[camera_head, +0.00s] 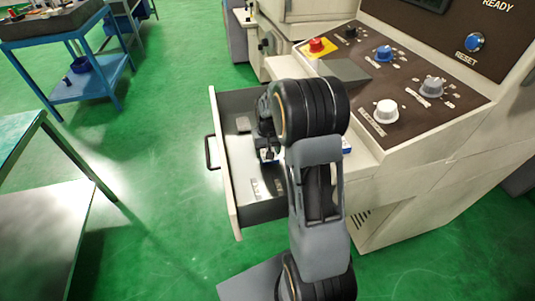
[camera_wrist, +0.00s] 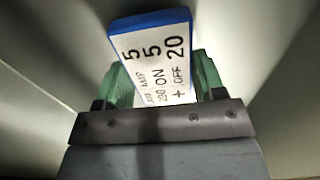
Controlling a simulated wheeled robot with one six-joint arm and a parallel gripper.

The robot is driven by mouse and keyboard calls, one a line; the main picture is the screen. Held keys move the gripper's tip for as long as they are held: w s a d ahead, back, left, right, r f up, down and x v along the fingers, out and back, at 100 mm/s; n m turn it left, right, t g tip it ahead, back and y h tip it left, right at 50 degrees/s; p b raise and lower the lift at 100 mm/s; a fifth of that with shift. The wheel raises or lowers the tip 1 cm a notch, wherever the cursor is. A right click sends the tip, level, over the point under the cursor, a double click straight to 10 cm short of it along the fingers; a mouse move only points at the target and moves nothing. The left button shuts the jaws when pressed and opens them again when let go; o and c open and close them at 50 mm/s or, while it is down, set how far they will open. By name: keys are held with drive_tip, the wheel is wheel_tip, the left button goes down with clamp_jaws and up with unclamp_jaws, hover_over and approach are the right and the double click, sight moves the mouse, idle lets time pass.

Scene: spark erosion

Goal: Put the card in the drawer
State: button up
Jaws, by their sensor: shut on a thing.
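The card (camera_wrist: 152,60) is a white plate with black print and a blue edge, seen close in the wrist view. My gripper (camera_wrist: 160,85) has greenish fingertips on both sides of the card and is shut on it. In the head view my gripper (camera_head: 267,148) hangs over the open drawer (camera_head: 228,185), largely hidden by my own arm. A small blue patch shows at the gripper there, but I cannot tell how high the card is above the drawer floor. Pale walls surround the card in the wrist view.
The drawer stands pulled out from the cream machine (camera_head: 400,165), its dark handle (camera_head: 210,152) at the left. A few small flat things lie on its floor. The machine's sloping panel carries knobs and a red button (camera_head: 316,45). A bench (camera_head: 40,220) stands left; green floor lies between.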

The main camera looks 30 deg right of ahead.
drive_tip(key=shift+f, duration=0.75)
drive_tip(key=shift+f, duration=0.2)
drive_tip(key=o, duration=1)
drive_tip(key=shift+c, duration=0.2)
drive_tip(key=shift+r, duration=0.1)
